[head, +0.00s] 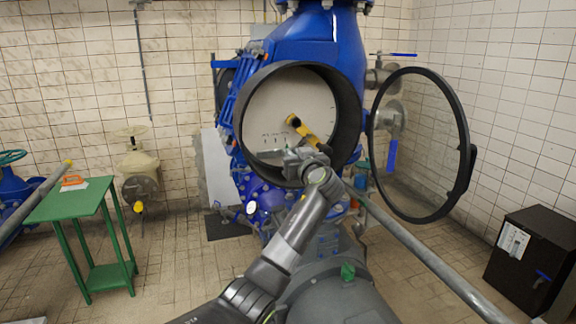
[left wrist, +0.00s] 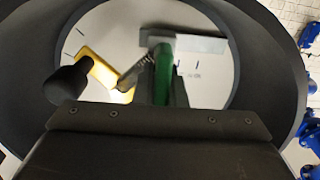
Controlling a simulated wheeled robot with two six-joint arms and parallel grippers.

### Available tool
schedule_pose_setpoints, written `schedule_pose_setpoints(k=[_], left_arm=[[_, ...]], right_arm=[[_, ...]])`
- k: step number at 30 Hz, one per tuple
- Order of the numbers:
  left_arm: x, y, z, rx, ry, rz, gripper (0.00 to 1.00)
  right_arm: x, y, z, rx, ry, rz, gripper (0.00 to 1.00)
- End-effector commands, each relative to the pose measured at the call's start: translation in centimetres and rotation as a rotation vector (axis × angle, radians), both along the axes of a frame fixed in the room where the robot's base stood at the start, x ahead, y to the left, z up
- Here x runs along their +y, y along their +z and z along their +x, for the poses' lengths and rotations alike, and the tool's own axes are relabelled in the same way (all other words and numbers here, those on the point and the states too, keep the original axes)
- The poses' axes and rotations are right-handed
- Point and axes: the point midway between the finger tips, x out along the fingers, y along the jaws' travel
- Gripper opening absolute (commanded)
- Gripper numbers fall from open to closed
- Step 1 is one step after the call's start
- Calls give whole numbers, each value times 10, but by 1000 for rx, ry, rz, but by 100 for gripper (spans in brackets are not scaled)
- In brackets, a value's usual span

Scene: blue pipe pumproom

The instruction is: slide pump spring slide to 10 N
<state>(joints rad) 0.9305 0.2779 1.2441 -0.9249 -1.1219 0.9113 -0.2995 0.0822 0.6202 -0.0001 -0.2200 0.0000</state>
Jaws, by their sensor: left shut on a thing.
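The white round dial plate (head: 285,100) with scale marks sits inside a black round housing (head: 351,110) on the blue pump. A yellow lever (head: 312,135) crosses the plate; in the left wrist view the yellow part (left wrist: 98,70) ends at a black knob (left wrist: 68,84). My left gripper (head: 301,158) is inside the housing at the lower part of the plate. In the left wrist view it is shut on the green spring slide (left wrist: 162,75), with a small coil spring (left wrist: 142,70) beside it. The marks are too small to read. My right gripper is not in view.
The round glass-less looking cover ring (head: 465,150) hangs open at the right of the housing. A grey rail pipe (head: 430,257) runs to the lower right. A green table (head: 70,203) stands left and a black cabinet (head: 535,260) right. Floor between them is partly free.

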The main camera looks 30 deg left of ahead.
Motion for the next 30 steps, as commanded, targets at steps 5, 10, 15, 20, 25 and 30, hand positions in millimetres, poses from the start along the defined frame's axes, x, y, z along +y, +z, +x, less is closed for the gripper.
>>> schedule_pose_setpoints(k=[5, 10, 15, 20, 25, 30], left_arm=[[-2, 0, 1, 1, -3, -1, 0], [-2, 1, 1, 0, -3, -1, 12], [-2, 1, 1, 0, -3, -1, 33], [-1, 0, 1, 1, -2, -1, 33], [-3, 0, 0, 0, -2, 0, 33], [-15, -2, -10, -2, -3, -1, 33]], right_arm=[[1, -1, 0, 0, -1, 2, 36], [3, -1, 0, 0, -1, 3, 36], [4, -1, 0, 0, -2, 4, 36], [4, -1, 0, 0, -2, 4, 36], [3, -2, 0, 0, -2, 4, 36], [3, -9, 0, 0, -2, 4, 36]])
